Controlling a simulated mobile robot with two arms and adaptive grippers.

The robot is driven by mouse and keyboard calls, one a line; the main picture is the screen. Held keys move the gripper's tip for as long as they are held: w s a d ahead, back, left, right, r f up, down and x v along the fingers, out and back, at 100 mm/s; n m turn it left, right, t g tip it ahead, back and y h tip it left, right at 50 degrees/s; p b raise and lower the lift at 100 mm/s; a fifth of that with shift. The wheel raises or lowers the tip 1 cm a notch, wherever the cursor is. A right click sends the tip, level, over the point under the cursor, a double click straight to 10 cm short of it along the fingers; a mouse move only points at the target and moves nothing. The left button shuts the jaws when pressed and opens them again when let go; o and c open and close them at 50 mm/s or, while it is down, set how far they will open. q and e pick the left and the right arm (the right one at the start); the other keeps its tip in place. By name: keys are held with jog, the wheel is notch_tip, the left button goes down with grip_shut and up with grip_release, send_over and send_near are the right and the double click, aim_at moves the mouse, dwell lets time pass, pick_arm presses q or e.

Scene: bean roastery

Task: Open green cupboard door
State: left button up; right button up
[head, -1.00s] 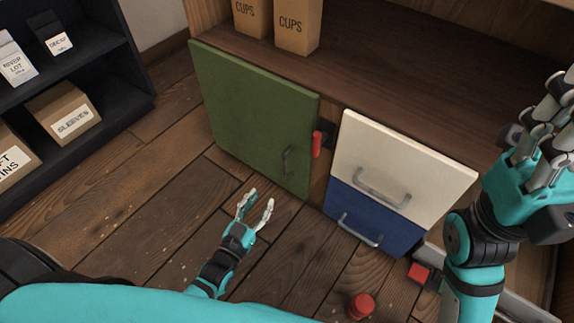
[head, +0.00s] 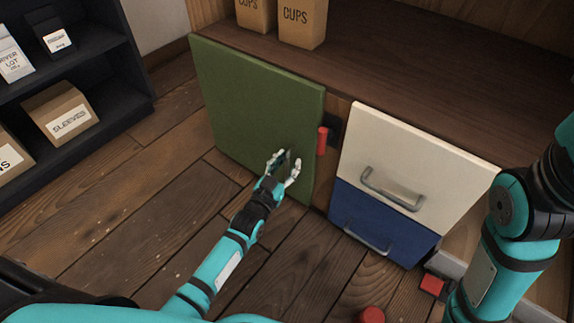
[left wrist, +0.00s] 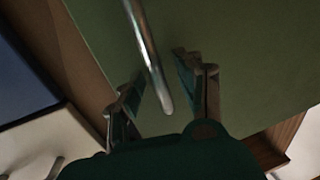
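The green cupboard door (head: 252,112) is shut at the left of the wooden cabinet in the head view. My left gripper (head: 283,167) is at its lower right part, over the place of its handle, which is mostly hidden there. In the left wrist view the metal handle (left wrist: 147,55) runs between the two spread fingers of my left gripper (left wrist: 160,92), against the green door (left wrist: 245,60). The fingers are apart and do not appear to touch the handle. My right gripper is out of the picture; only its arm shows at the right.
A red latch-like piece (head: 322,140) is beside the green door's right edge. A cream drawer front (head: 425,165) and a blue drawer front (head: 370,215) are to the right. A red knob (head: 371,315) is low in front. A dark shelf (head: 110,75) stands left.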

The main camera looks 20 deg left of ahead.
pick_arm(q)
jog(key=shift+c, duration=0.2)
grip_shut()
jog(key=shift+s, duration=0.1)
